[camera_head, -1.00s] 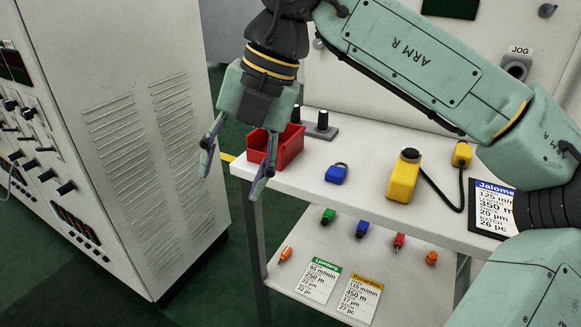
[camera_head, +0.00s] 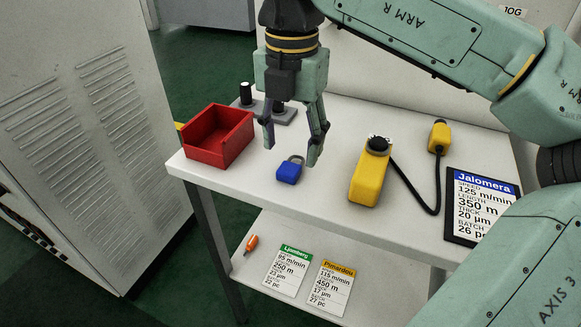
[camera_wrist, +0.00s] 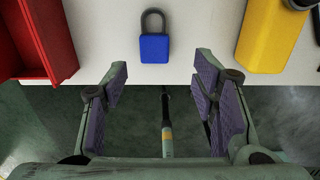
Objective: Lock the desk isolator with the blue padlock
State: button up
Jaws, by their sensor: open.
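The blue padlock (camera_head: 288,172) lies on the white desk (camera_head: 232,184), its grey shackle pointing to the back. In the wrist view the padlock (camera_wrist: 154,48) lies beyond the fingertips, roughly centred between them. My gripper (camera_head: 292,157) is open and empty, its fingers pointing down above and just behind the padlock in the head view. In the wrist view my gripper (camera_wrist: 162,80) shows both purple finger pads wide apart. A yellow box (camera_head: 369,178) with a dark round top stands right of the padlock; I cannot tell whether it is the isolator.
A red open bin (camera_head: 218,138) stands at the desk's left end. A grey base with dark knobs (camera_head: 262,110) is behind. A black cable runs to a smaller yellow piece (camera_head: 438,137). A Jalomera card (camera_head: 482,207) lies right. A lower shelf (camera_head: 262,247) holds cards and an orange item.

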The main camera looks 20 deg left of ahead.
aim_at(287, 171)
jog(key=shift+s+a+f+p, duration=0.1)
jog(key=shift+f+p, duration=0.05)
jog(key=shift+f, duration=0.75)
jog(key=shift+a+f+p, duration=0.15)
jog(key=shift+f+p, duration=0.05)
jog(key=shift+f, duration=0.7)
jog(key=shift+s+a+f+p, duration=0.1)
jog(key=shift+f+p, duration=0.05)
jog(key=shift+f, duration=0.75)
jog(key=shift+c, duration=0.5)
grip_shut()
notch_tip(287, 171, up, 10)
jog(key=shift+b, duration=0.45)
